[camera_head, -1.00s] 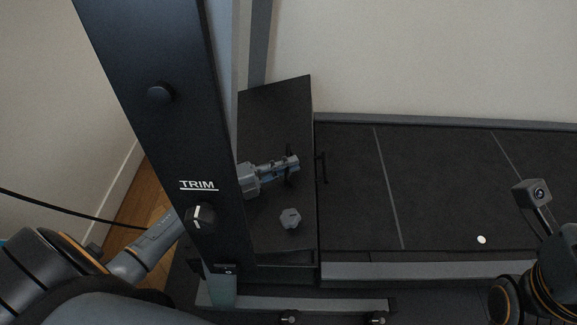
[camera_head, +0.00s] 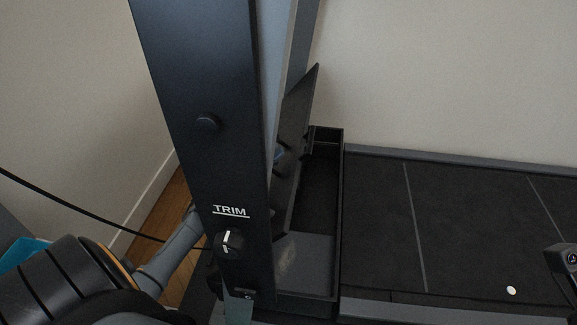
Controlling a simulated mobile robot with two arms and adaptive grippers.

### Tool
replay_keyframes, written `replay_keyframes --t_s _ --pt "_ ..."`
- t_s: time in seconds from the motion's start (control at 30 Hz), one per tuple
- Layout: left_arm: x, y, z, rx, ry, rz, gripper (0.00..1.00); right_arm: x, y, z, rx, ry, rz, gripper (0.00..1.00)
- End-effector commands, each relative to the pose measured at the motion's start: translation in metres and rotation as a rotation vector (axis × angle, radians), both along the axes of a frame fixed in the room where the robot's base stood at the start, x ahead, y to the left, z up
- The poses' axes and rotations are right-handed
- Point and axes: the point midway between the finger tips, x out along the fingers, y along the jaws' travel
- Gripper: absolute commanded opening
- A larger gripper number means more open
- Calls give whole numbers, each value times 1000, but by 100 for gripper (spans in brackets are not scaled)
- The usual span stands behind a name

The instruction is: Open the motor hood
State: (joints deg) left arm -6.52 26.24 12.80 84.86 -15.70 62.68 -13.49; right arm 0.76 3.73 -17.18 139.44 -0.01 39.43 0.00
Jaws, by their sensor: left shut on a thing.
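The dark motor hood (camera_head: 300,103) stands steeply tilted up behind the upright panel, its open side facing the belt. The black motor bay (camera_head: 318,215) beneath it is uncovered, with its inside walls and a grey floor part showing. My left gripper (camera_head: 281,156) is mostly hidden behind the upright panel; only a small bluish piece shows against the hood. It is shut on the hood's handle, which the panel and hood hide. My right gripper is out of view; only a small camera of my right arm shows at the right edge.
The black upright panel (camera_head: 217,140) marked TRIM, with a knob (camera_head: 228,241), stands in front of my left forearm. The treadmill belt (camera_head: 400,220) lies to the right, with a small white disc (camera_head: 511,290) on it. A wall is behind.

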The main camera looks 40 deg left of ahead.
Motion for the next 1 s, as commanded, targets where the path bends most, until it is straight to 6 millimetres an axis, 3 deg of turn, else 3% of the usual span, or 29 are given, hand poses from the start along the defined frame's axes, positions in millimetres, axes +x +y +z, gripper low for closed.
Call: replay_keyframes --t_s 0.3,0.77,0.8,1.0 --pt "-10 22 12 -88 -42 3 0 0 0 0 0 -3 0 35" --pt "-11 24 13 -98 -45 3 0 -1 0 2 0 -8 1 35" --pt "-11 24 13 -98 -45 3 19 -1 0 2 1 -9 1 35" --pt "-11 23 12 -97 -44 2 21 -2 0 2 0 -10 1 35"
